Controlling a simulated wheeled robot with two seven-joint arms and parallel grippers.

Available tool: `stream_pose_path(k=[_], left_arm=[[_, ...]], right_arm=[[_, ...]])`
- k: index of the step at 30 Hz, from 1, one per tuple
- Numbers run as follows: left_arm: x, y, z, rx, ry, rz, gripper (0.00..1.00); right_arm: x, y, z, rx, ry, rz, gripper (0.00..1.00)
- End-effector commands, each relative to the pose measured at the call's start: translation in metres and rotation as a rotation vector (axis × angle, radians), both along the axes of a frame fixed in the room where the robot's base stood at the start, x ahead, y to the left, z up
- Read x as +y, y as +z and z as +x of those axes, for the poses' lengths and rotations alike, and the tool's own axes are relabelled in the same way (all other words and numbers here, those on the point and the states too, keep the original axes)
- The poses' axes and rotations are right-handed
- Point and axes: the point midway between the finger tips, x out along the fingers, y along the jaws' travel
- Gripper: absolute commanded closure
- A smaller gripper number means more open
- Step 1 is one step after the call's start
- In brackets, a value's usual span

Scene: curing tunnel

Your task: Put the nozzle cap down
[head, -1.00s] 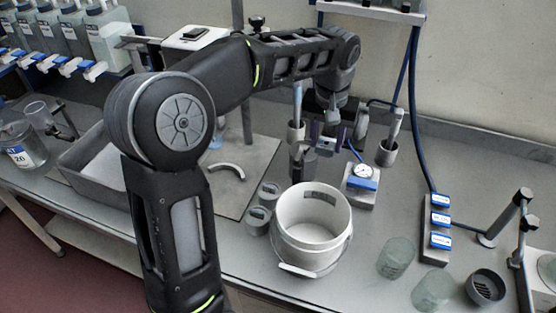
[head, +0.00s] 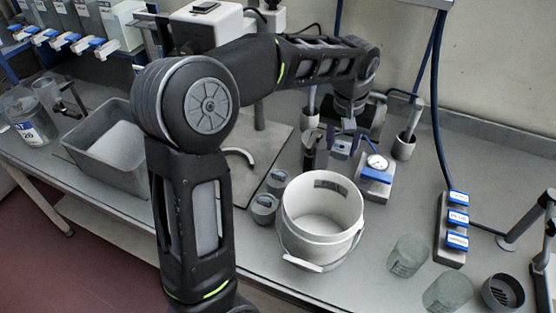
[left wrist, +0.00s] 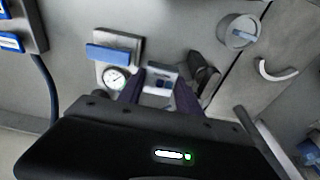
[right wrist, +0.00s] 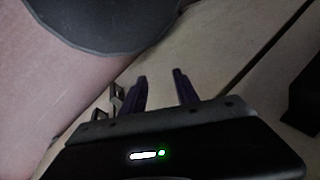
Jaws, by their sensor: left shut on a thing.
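My left gripper (head: 341,150) is low over the bench, behind the white bucket and left of the gauge block. In the left wrist view its two purple fingers (left wrist: 160,98) are shut on the nozzle cap. A small pale piece with blue patches (left wrist: 162,77) shows between the fingertips; I cannot tell whether this is the cap itself or something beyond it. The cap is not clear in the head view. My right gripper (right wrist: 160,82) has its fingers apart, with nothing seen between them; it is outside the head view.
A gauge block (head: 375,178) stands close to the left gripper, with a dark clip-like object (left wrist: 204,76) on its other side. A white bucket (head: 300,237), grey cups (head: 264,209) and glass beakers (head: 408,255) stand nearer the front.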

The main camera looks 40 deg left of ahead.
Motion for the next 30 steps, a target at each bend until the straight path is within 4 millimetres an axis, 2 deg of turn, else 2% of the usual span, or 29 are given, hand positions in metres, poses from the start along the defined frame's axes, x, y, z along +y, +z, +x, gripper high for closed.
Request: stream_pose_path(k=[11,14,22,25,30], left_arm=[[0.0,-0.002,0.0,0.001,0.0,0.0,1.0],[0.0,-0.011,0.0,0.002,0.0,0.0,1.0],[0.0,-0.056,-0.001,0.004,0.0,0.0,1.0],[0.0,-0.063,0.0,0.0,0.0,0.0,1.0],[0.0,-0.064,0.0,-0.001,0.0,0.0,1.0]], right_arm=[[0.0,0.0,0.0,-0.001,0.0,0.0,0.64],[0.0,0.002,0.0,-0.001,0.0,0.0,0.64],[0.0,0.007,0.0,0.002,-0.001,-0.002,0.64],[0.0,0.007,0.0,0.002,-0.001,-0.002,0.64],[0.0,0.006,-0.001,0.002,-0.001,-0.002,0.64]])
